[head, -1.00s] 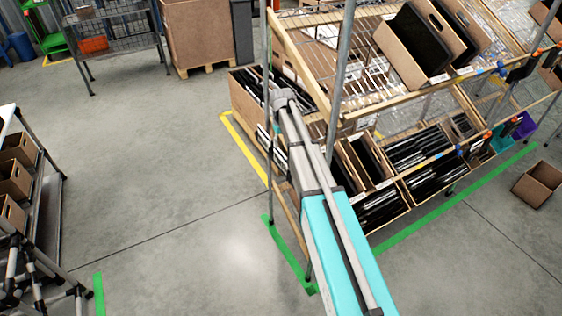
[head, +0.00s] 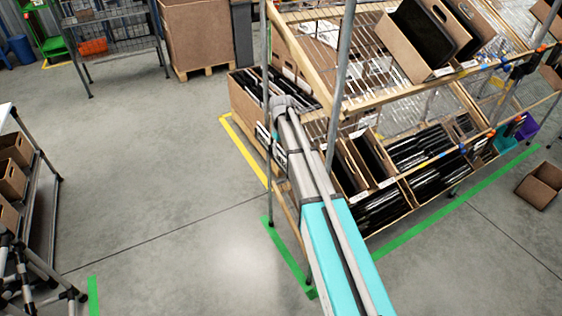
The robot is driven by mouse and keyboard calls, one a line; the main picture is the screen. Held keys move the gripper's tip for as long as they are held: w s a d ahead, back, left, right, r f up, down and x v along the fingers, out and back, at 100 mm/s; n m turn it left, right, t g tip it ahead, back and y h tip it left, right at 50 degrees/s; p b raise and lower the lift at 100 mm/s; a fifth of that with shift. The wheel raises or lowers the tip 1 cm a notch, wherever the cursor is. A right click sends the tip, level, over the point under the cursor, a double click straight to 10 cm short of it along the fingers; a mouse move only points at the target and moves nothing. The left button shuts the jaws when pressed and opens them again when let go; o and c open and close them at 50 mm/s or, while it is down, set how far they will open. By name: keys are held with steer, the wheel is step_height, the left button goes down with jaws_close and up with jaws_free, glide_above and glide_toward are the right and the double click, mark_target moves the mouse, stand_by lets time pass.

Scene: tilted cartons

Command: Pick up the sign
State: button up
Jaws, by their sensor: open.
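I cannot pick out a sign for certain in the head view. Small white labels (head: 387,183) show on the front edges of the cartons in the rack, too small to read. My arm reaches from the bottom right up to the rack's left post. Its far joint is in front of a carton of dark items. My gripper's fingers are not visible; the arm and the rack hide that area.
A tilted rack (head: 342,70) holds cartons (head: 428,40) of black items on sloping shelves. An open carton (head: 540,187) lies on the floor at the right. Another shelf with brown cartons (head: 12,180) stands at the left. The floor between is clear.

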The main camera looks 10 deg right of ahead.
steer(key=shift+f, duration=0.15)
stand_by(0.5)
jaws_close()
